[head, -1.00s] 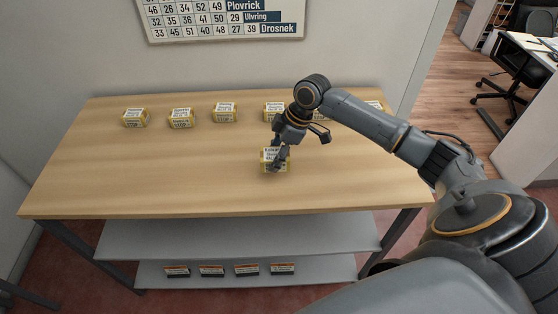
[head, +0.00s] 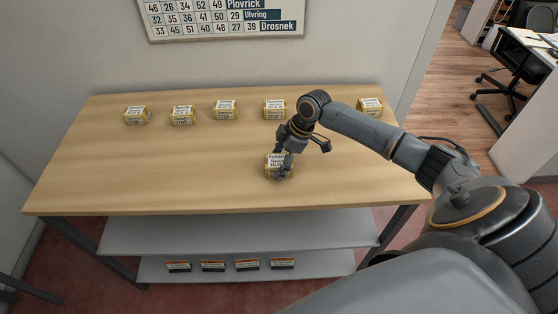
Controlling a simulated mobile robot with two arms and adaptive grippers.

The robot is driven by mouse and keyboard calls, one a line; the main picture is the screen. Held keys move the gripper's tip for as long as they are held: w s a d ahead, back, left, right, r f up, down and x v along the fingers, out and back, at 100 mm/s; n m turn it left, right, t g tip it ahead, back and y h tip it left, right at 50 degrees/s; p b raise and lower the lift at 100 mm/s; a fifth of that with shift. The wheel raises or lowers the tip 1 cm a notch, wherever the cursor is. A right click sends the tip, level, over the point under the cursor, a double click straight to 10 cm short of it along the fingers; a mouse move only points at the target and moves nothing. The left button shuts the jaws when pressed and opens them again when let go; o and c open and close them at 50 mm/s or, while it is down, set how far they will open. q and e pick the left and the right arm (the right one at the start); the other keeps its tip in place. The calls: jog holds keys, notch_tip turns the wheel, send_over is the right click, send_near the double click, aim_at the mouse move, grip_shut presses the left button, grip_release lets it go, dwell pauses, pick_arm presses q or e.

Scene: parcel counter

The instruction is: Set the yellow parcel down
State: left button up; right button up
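The yellow parcel (head: 272,170) with a white printed label is at the front middle of the wooden table (head: 150,180). My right gripper (head: 284,169) reaches down over it, with its fingers against the parcel and covering part of its right side. The gripper looks shut on it. I cannot tell whether the parcel's underside touches the table top or is slightly above it. My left gripper is not in view.
Similar yellow parcels stand along the table's back, including one at the far left (head: 136,115) and one at the far right (head: 370,106). My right arm hides part of that row. The table's left front is clear. Dark boxes (head: 246,265) lie on the lower shelf.

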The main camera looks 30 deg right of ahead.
jog(key=b+v, duration=0.2)
jog(key=v, duration=1)
jog(key=shift+r, duration=0.1)
